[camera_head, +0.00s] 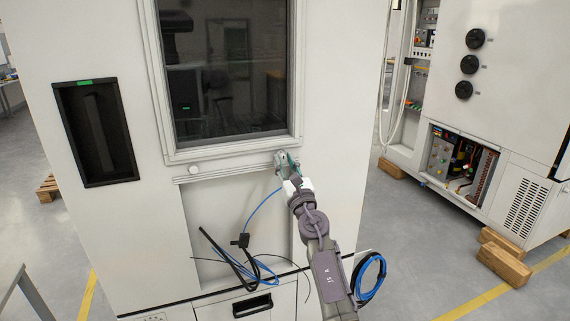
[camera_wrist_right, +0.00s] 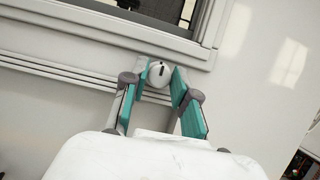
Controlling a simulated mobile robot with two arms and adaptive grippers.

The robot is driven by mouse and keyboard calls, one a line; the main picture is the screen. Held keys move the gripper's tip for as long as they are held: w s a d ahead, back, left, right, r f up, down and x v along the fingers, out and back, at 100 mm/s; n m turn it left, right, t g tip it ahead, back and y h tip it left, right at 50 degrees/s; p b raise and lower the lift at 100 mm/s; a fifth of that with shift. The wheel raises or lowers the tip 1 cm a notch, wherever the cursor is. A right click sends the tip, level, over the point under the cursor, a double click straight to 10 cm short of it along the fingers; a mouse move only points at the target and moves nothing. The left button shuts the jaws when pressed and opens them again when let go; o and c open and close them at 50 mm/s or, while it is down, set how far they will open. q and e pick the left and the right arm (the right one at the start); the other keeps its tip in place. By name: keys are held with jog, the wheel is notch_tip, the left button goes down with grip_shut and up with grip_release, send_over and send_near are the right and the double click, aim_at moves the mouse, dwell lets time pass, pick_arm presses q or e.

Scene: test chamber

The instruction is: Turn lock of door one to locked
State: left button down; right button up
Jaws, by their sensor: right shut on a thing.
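The lock (camera_wrist_right: 158,72) is a small round pale knob with a short dark mark, just below the door's window frame. In the right wrist view the mark points nearly straight up, tilted slightly. My right gripper (camera_wrist_right: 158,79) has its teal-padded fingers on either side of the knob and is shut on it. In the head view the right gripper (camera_head: 285,160) is at the lower right corner of the window, and its fingers largely hide the lock. The white chamber door (camera_head: 232,160) has a dark window (camera_head: 230,75). My left gripper is not in view.
A recessed dark handle (camera_head: 97,130) is further left. Black and blue cables (camera_head: 240,255) hang below, near my right arm.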

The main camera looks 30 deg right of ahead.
jog(key=shift+m, duration=0.3)
grip_shut()
jog(key=m+g+h+p, duration=0.1)
jog(key=m+h+p, duration=0.1)
jog(key=m+h, duration=0.1)
jog(key=shift+a+r+m+p, duration=0.1)
jog(key=shift+m+p, duration=0.3)
jog(key=shift+m, duration=0.5)
jog(key=m+g+h+p, duration=0.1)
jog(key=m, duration=0.2)
jog(key=m+g+h+p, duration=0.1)
jog(key=m, duration=0.2)
jog(key=shift+a, duration=0.1)
jog(key=m+g+p, duration=0.1)
jog(key=m, duration=0.2)
jog(key=m+g+h+p, duration=0.1)
jog(key=m+p, duration=0.1)
jog(key=m, duration=0.1)
jog(key=shift+r+m+g, duration=0.15)
jog(key=shift+m+g, duration=0.25)
jog(key=m+g+p, duration=0.1)
jog(key=m+p, duration=0.1)
jog(key=m, duration=0.2)
jog(key=shift+g, duration=0.3)
jog(key=shift+m+y+p, duration=0.3)
